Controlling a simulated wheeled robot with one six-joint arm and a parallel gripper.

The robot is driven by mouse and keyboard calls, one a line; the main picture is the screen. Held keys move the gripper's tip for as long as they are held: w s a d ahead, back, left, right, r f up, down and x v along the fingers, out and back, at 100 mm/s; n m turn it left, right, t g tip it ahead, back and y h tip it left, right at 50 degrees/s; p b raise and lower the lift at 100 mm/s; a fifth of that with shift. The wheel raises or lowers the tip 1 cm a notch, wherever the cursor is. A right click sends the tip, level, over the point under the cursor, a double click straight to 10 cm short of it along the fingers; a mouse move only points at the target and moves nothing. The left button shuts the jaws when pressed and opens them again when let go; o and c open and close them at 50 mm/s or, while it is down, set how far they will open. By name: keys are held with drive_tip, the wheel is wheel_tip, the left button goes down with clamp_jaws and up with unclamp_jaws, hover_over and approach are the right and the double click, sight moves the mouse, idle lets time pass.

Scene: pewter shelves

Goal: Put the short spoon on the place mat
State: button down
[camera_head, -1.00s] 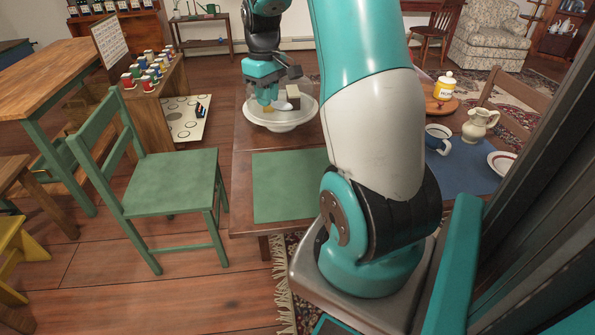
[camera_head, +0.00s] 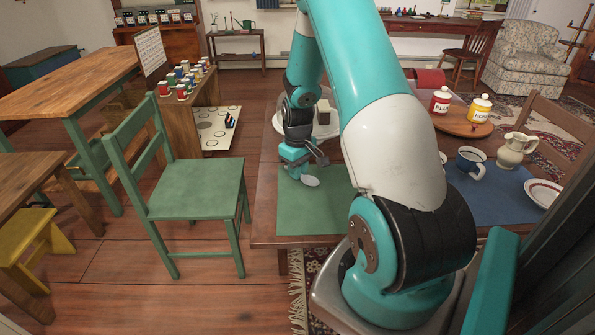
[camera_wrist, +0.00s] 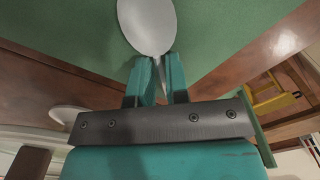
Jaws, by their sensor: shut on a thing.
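The short spoon (camera_wrist: 148,24) is silver, and its oval bowl sticks out past my fingertips in the wrist view. In the head view its bowl (camera_head: 310,181) shows as a pale oval over the green place mat (camera_head: 316,216). The mat also fills the top of the wrist view (camera_wrist: 80,22). My gripper (camera_wrist: 155,78) is shut on the spoon's handle; in the head view it (camera_head: 299,167) is over the far left part of the mat. I cannot tell whether the spoon touches the mat. Part of the handle is hidden by the fingers.
A white bowl (camera_head: 281,122) with a block-like thing stands behind the mat. To the right, a blue mat (camera_head: 490,202) holds a mug (camera_head: 471,162), a cream jug (camera_head: 514,150) and a plate (camera_head: 543,193). A green chair (camera_head: 197,187) stands left of the table.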

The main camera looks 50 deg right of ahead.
drive_tip(key=shift+f, duration=0.2)
drive_tip(key=c, duration=1.1)
unclamp_jaws()
drive_tip(key=shift+r, duration=0.15)
